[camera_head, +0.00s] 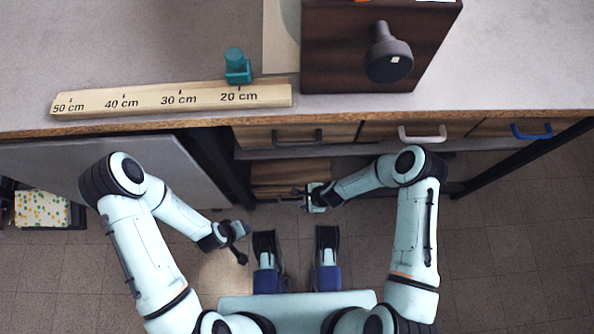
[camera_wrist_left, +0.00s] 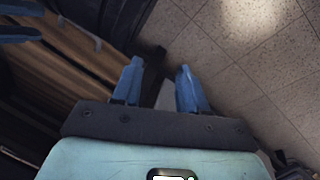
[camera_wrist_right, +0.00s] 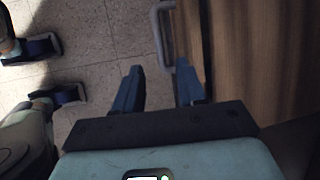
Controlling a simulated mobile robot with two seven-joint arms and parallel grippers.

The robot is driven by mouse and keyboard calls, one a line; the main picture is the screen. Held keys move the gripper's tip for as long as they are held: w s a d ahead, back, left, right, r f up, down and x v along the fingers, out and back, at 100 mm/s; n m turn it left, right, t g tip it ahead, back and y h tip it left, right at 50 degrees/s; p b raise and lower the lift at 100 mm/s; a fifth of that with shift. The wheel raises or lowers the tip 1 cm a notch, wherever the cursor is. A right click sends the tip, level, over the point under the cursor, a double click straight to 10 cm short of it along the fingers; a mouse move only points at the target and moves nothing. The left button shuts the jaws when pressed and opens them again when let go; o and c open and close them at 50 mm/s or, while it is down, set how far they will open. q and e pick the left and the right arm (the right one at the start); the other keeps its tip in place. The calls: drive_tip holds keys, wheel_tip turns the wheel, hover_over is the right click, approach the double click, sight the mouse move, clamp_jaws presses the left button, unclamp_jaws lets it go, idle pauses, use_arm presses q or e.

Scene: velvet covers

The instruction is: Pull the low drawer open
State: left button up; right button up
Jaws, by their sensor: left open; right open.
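The low drawer unit (camera_head: 285,172) shows as brown wood below the tabletop in the head view, partly covered by my right gripper. In the right wrist view its wooden front (camera_wrist_right: 250,60) fills the right side, and a grey bar handle (camera_wrist_right: 160,32) stands out from it. My right gripper (camera_head: 302,198) is open and empty at the drawer's near side. In its wrist view the handle lies ahead, between the lines of the two fingers (camera_wrist_right: 158,66); contact cannot be told. My left gripper (camera_head: 240,242) is open and empty, low and to the left, apart from the drawer.
Upper drawers with black (camera_head: 297,138), white (camera_head: 422,134) and blue (camera_head: 531,131) handles sit under the table edge. A wooden ruler (camera_head: 170,99) with a teal slider (camera_head: 237,68) and a dark box with a knob (camera_head: 388,60) are on top. A grey panel (camera_head: 110,165) stands left.

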sight(295, 202)
drive_tip(key=b+x, duration=0.2)
drive_tip(key=x, duration=0.4)
drive_tip(key=shift+f, duration=0.25)
use_arm(q)
drive_tip(key=s+f+g, duration=0.2)
drive_tip(key=s+f, duration=0.2)
drive_tip(key=s, duration=0.1)
drive_tip(key=shift+s+a+f, duration=0.2)
drive_tip(key=shift+s+a, duration=0.15)
drive_tip(key=shift+a, duration=0.05)
use_arm(e)
drive_tip(key=shift+w+a+f, duration=0.1)
drive_tip(key=shift+a+f, duration=0.2)
drive_tip(key=shift+f, duration=0.15)
clamp_jaws()
